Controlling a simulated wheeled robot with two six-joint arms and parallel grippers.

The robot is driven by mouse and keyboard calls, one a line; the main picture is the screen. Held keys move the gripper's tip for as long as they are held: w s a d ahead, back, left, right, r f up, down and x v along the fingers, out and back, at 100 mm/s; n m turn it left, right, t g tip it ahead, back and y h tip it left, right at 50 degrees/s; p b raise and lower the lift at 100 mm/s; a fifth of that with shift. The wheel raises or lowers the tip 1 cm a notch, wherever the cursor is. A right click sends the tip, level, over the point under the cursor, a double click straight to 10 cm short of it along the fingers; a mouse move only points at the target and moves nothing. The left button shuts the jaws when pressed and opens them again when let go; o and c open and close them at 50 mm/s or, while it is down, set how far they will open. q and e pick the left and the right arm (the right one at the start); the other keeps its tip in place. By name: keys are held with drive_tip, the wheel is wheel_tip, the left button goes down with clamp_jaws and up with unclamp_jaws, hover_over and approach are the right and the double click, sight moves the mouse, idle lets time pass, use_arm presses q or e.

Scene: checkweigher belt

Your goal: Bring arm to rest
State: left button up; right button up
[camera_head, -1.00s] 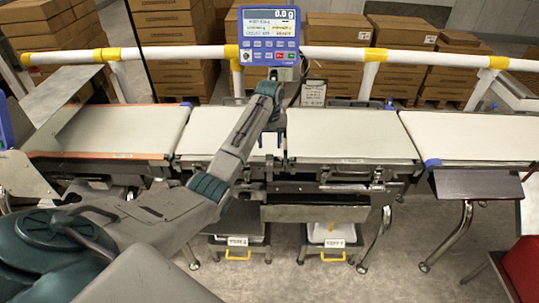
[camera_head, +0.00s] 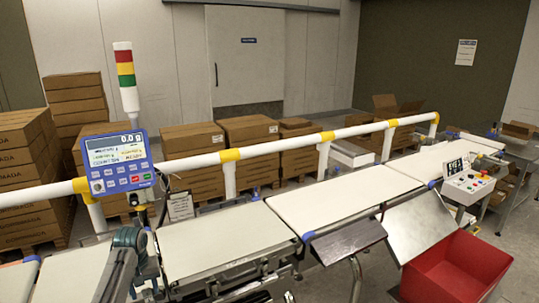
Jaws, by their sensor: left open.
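My left arm (camera_head: 115,272) rises from the bottom edge at the lower left. Its wrist is in front of the belts, just below the blue weighing display. My left gripper (camera_head: 150,272) hangs at the wrist beside the left edge of the weighing belt (camera_head: 220,240). It is open, with nothing seen in it. Its fingertips are small and partly hidden. My right gripper is not in view.
The blue display (camera_head: 117,162) reads 0.0 g. A white rail (camera_head: 275,150) with yellow joints runs behind the belts. An outfeed belt (camera_head: 340,195), a metal chute (camera_head: 435,225), a red bin (camera_head: 455,268) and a button box (camera_head: 467,186) stand to the right.

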use_arm(q)
drive_tip(key=s+d+f+m+t, duration=0.15)
drive_tip(key=s+d+f, duration=0.3)
drive_tip(key=s, duration=0.55)
drive_tip(key=s+d+f+m, duration=0.3)
drive_tip(key=s+d+f, duration=0.15)
drive_tip(key=s, duration=0.65)
drive_tip(key=s+d+r+m+t, duration=0.1)
drive_tip(key=s+d+r, duration=0.15)
drive_tip(key=s, duration=0.65)
drive_tip(key=s+d+r+m+t, duration=0.1)
drive_tip(key=s+d+r, duration=0.15)
drive_tip(key=s, duration=0.75)
drive_tip(key=w+a+f+g+b, duration=0.1)
drive_tip(key=a+f+b, duration=0.1)
drive_tip(key=f, duration=1.3)
drive_tip(key=a+f+g+b, duration=0.1)
drive_tip(key=a+f+b, duration=0.1)
drive_tip(key=f, duration=1.4)
drive_tip(key=s+f+b, duration=0.1)
drive_tip(key=s+f, duration=0.8)
drive_tip(key=f, duration=0.3)
drive_tip(key=s+a+f+b, duration=0.1)
drive_tip(key=s+f+b, duration=0.1)
drive_tip(key=s+f, duration=0.7)
wheel_tip(320, 180, down, 4)
drive_tip(key=shift+s+f+n+g, duration=0.15)
drive_tip(key=shift+s+n+g, duration=0.2)
drive_tip(key=shift+s, duration=0.25)
drive_tip(key=shift+c, duration=0.2)
